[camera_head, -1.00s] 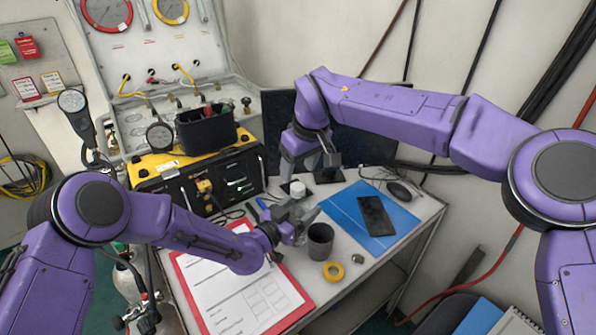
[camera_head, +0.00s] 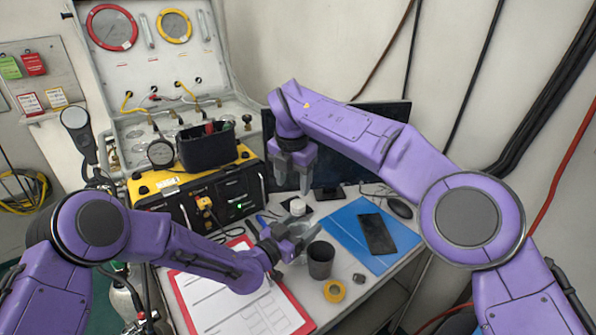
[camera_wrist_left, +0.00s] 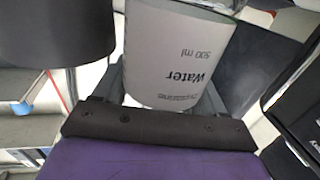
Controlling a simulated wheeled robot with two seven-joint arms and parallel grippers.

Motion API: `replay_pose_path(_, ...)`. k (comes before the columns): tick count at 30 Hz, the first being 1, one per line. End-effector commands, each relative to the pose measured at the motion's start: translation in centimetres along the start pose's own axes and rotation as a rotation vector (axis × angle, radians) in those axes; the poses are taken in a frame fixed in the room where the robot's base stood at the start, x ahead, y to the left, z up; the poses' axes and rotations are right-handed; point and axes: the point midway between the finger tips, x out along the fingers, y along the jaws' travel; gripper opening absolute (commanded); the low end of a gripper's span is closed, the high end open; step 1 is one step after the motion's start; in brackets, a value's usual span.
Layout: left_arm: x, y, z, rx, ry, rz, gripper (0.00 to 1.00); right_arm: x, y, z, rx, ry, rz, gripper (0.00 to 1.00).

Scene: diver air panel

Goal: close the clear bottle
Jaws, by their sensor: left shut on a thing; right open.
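The clear bottle shows in the left wrist view with its white label (camera_wrist_left: 175,55), which reads "Water" and "500 ml". My left gripper (camera_head: 294,242) is shut around the bottle, low over the desk beside the dark cup. In the head view the fingers hide most of the bottle. A white round cap (camera_head: 298,207) shows just above the left fingers; whether it sits fully on the bottle I cannot tell. My right gripper (camera_head: 293,180) is open and empty, pointing down above the white cap and apart from it.
A dark cup (camera_head: 320,260) stands right of the left gripper, with yellow tape (camera_head: 334,291) and a small dark knob (camera_head: 359,278) in front. A phone (camera_head: 377,234) lies on a blue folder (camera_head: 350,215). A red-edged clipboard (camera_head: 240,305) lies front left. A monitor (camera_head: 350,150) stands behind.

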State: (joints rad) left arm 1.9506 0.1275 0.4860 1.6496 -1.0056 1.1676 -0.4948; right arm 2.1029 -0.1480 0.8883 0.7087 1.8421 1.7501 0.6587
Motion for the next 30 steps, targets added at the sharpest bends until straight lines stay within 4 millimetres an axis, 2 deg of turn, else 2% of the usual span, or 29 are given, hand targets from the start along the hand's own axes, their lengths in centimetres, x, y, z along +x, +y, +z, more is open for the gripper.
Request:
replay_pose_path(3, 0.0, 0.0, 0.0, 0.001, -0.001, 0.000, 0.00, -0.5, -0.1, 0.1, -0.335, 0.010, -0.011, 0.58)
replay_pose_path(11, 0.0, 0.0, 0.0, 0.001, -0.001, 0.000, 0.00, -1.8, -0.4, 0.1, -1.096, 0.050, -0.012, 0.58)
replay_pose_path(21, 0.0, 0.0, 0.0, 0.001, -0.001, 0.000, 0.00, -3.5, -1.2, 0.2, -2.091, 0.103, 0.063, 0.58)
replay_pose_path(27, 0.0, 0.0, 0.0, 0.001, -0.001, 0.000, 0.00, -3.6, -1.5, -0.3, -2.548, 0.123, 0.126, 0.58)
replay_pose_path(30, 0.0, 0.0, 0.0, 0.001, -0.001, 0.000, 0.00, -3.6, -1.6, -0.4, -2.670, 0.123, 0.142, 0.58)
